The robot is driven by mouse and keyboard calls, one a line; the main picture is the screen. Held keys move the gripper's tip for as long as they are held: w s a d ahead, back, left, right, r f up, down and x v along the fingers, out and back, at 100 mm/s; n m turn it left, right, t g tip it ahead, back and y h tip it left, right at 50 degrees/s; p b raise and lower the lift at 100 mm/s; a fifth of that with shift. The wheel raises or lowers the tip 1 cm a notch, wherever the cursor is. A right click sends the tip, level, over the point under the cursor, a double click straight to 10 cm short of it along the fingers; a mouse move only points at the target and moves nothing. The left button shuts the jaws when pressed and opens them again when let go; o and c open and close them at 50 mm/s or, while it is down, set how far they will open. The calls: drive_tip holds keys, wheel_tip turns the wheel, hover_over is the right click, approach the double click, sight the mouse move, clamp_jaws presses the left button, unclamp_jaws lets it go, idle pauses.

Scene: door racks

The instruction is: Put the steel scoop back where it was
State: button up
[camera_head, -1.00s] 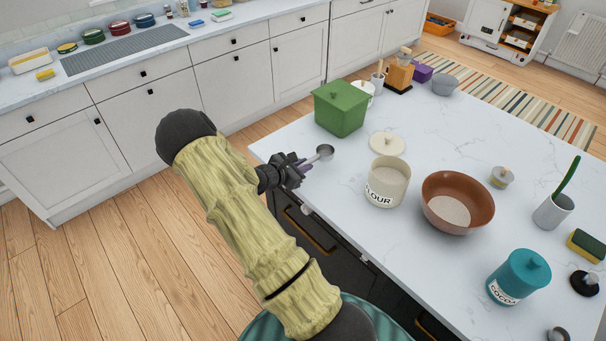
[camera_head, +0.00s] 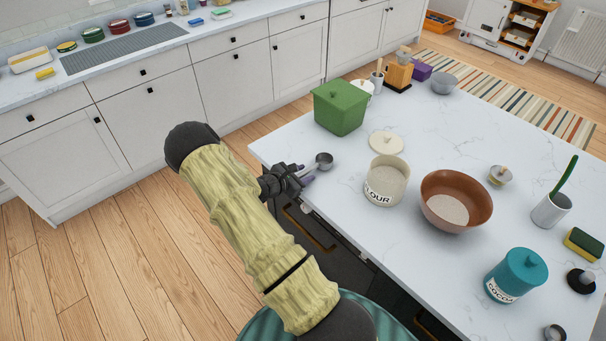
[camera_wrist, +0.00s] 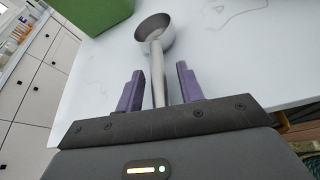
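The steel scoop (camera_head: 323,161) is at the near left edge of the marble counter, its round bowl over the top and its handle pointing back to my gripper (camera_head: 300,176). In the wrist view the scoop (camera_wrist: 157,68) runs between my two purple fingers, bowl ahead. My gripper (camera_wrist: 161,88) is open around the handle, with a gap showing on each side. The handle's far end is hidden behind the gripper body. I cannot tell whether the bowl touches the counter.
The flour canister (camera_head: 386,183) stands open right of the scoop, with a cream lid (camera_head: 386,143) behind it. A green lidded box (camera_head: 340,108) stands behind the scoop. A brown bowl (camera_head: 474,218) and teal cocoa canister (camera_head: 508,281) are farther right. Dark drawers (camera_head: 310,228) lie below the counter edge.

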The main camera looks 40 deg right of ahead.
drive_tip(key=shift+w, duration=0.1)
drive_tip(key=shift+a+r, duration=0.15)
drive_tip(key=b+v, duration=0.2)
drive_tip(key=v, duration=0.9)
drive_tip(key=shift+a, duration=0.35)
drive_tip(key=shift+r, duration=0.15)
drive_tip(key=s+a+r+m+y, duration=0.6)
drive_tip(key=s+a+m, duration=0.2)
drive_tip(key=a, duration=0.1)
drive_tip(key=s+a+r+m+y, duration=0.6)
drive_tip(key=s+a+m+y, duration=0.1)
drive_tip(key=s+a+m, duration=0.1)
drive_tip(key=shift+a+m, duration=0.55)
drive_tip(key=shift+m, duration=0.05)
